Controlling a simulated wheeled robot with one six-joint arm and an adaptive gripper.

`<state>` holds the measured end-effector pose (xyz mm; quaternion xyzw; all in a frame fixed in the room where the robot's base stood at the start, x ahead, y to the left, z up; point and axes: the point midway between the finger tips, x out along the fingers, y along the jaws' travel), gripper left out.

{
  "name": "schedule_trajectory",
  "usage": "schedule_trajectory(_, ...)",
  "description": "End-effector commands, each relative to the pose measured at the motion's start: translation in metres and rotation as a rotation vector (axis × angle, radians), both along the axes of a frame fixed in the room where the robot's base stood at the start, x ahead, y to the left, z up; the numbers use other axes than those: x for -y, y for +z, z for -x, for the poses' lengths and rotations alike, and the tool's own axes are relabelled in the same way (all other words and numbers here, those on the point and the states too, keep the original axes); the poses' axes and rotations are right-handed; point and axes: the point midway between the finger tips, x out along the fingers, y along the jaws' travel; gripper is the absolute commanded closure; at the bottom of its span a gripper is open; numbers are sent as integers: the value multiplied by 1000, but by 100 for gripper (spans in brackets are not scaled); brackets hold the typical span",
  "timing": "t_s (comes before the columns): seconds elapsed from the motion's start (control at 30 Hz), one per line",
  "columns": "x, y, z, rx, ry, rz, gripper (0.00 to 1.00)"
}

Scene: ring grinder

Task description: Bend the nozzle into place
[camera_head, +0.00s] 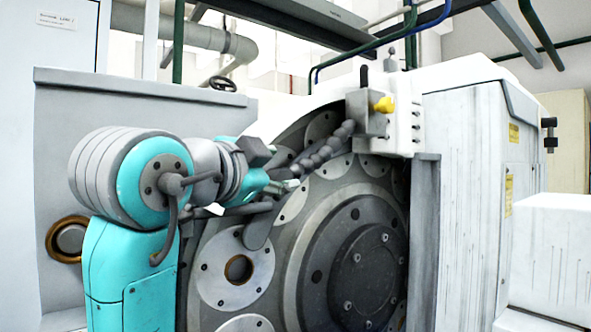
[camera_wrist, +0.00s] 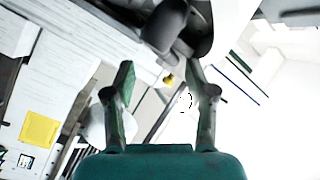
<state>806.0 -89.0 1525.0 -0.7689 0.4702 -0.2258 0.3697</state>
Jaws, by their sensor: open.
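The nozzle (camera_head: 325,155) is a dark grey segmented hose. It runs down and left from a grey block (camera_head: 372,122) with a yellow knob (camera_head: 384,104), across the front of the round grinder face. My gripper (camera_head: 285,184) is beside the lower part of the hose in the head view; contact cannot be told there. In the wrist view my gripper (camera_wrist: 160,68) has its two fingers spread apart, with no object clearly held between them. A dark rounded part, probably the nozzle (camera_wrist: 165,25), shows beyond the fingertips at the top.
The grinder's large round face (camera_head: 300,265) has several discs and a raised dark hub (camera_head: 365,275) close to my gripper. A white machine housing (camera_head: 465,190) stands to the right and a grey panel (camera_head: 110,110) to the left. Pipes run overhead.

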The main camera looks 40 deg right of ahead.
Motion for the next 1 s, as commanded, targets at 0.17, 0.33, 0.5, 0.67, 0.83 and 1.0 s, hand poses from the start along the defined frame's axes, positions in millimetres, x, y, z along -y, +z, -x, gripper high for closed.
schedule_trajectory(0.17,29,0,-14,-1,-5,1,44)
schedule_trajectory(0.33,55,0,-27,-2,-4,1,44)
schedule_trajectory(0.5,72,0,-36,-1,-3,2,44)
schedule_trajectory(0.67,80,0,-40,0,-2,2,44)
schedule_trajectory(0.83,81,0,-41,0,-1,1,44)
schedule_trajectory(1.0,81,0,-41,1,0,1,57)
